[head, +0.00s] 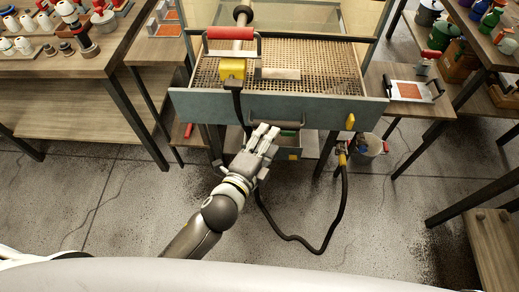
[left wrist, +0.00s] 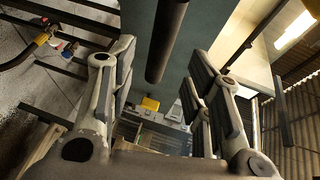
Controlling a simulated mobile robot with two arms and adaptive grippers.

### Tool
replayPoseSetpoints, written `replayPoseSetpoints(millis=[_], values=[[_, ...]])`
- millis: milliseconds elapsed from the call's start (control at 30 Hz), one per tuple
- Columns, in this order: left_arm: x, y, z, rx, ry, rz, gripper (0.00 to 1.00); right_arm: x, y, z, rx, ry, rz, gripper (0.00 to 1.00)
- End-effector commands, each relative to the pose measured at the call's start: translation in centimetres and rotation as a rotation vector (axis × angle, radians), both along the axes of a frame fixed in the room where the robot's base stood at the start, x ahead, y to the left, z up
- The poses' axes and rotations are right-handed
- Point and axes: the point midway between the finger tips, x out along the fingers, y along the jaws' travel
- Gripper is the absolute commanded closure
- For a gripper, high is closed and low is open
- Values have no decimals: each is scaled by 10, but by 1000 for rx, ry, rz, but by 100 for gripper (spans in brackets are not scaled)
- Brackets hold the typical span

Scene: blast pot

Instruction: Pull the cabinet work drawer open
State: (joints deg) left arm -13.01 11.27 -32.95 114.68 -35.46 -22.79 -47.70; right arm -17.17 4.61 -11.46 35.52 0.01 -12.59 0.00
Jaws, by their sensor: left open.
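The blast cabinet has a wide teal front panel (head: 300,108) below a perforated work grate (head: 310,62). A dark bar handle (head: 280,124) runs along the lower part of the panel. My left gripper (head: 265,131) is at the left part of this handle. In the left wrist view the dark bar (left wrist: 167,40) lies between the spread fingers of my left gripper (left wrist: 160,68), with the teal panel (left wrist: 200,28) behind it. The fingers are open, and I cannot tell whether they touch the bar. My right gripper is not in view.
A black hose (head: 342,205) hangs from the cabinet and loops over the floor. A table with several small parts (head: 60,75) is at the left, shelves at the right. The floor in front is mostly clear.

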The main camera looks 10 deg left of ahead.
Motion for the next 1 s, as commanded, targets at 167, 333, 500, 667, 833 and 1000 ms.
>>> replayPoseSetpoints(millis=[167,333,500,667,833,1000], values=[[-27,11,5,1,2,0,55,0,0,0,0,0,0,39],[-39,15,7,1,1,1,55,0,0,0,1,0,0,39],[-41,16,9,0,0,0,55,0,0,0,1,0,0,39],[-41,16,8,0,0,0,55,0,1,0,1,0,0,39],[-41,16,8,0,0,0,55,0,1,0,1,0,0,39],[-41,16,3,-3,11,3,55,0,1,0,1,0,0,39]])
